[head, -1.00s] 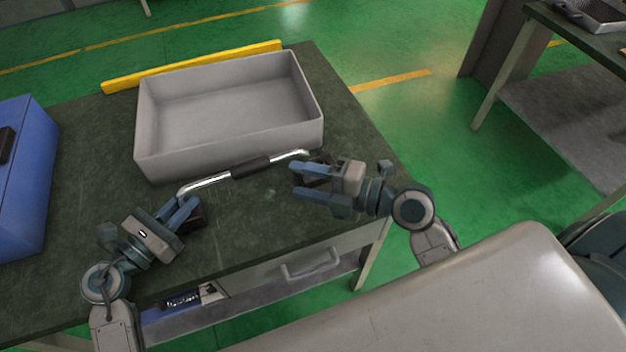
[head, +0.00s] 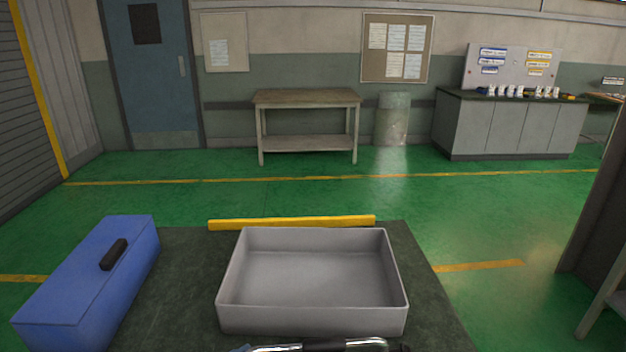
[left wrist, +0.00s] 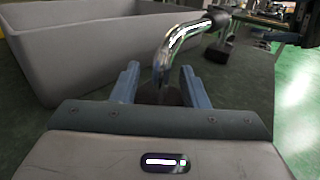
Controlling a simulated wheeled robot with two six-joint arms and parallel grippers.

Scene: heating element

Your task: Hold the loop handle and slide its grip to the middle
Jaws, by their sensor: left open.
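The loop handle (left wrist: 175,45) is a bent chrome bar with a black grip (left wrist: 217,20) on its straight part. In the left wrist view, its near bent leg comes down between the two fingers of my left gripper (left wrist: 160,78), which is open around it. In the head view, only the top of the handle (head: 277,348) and its grip (head: 323,346) show at the bottom edge.
An empty grey tray (head: 228,318) stands just behind the handle on the dark green table (head: 180,300). A blue box (head: 75,300) with a black handle is at the left. A yellow bar (head: 290,223) lies along the far edge. Green floor lies beyond.

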